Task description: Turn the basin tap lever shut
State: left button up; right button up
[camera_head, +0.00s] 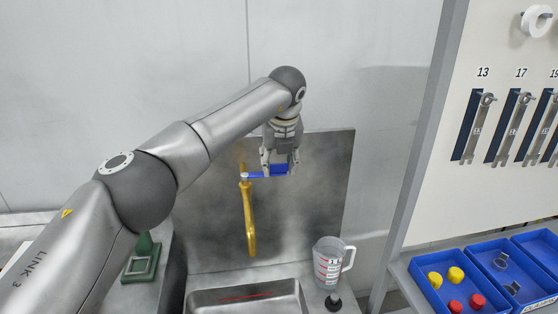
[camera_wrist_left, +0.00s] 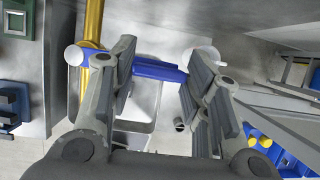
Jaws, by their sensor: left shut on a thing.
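The brass basin tap (camera_head: 249,220) stands out from the metal splashback, its spout hanging over the sink basin (camera_head: 203,298). Its blue lever (camera_head: 257,174) points right from the tap's top and lies about level. My left gripper (camera_head: 280,169) is shut on the lever's outer part. In the left wrist view, the blue lever (camera_wrist_left: 158,68) runs across between the fingers of my left gripper (camera_wrist_left: 160,62), with the brass pipe (camera_wrist_left: 92,25) at its left end. The fingers hide parts of the lever. My right gripper is not in view.
A clear measuring jug (camera_head: 329,262) stands right of the basin, with a small black knob (camera_head: 333,302) before it. A green fixture (camera_head: 143,262) is on the left. Blue bins (camera_head: 428,262) and a wrench board (camera_head: 440,190) are at right. Splashback (camera_head: 315,215) is bare.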

pick_arm(q)
jog(key=shift+r, duration=0.15)
jog(key=o, duration=1.1)
jog(key=shift+w, duration=0.1)
jog(key=shift+c, duration=0.2)
jog(key=o, duration=0.4)
jog(key=v, duration=1.1)
jog(key=shift+s+r, duration=0.25)
jog(key=shift+r, duration=0.1)
jog(key=shift+d, duration=0.1)
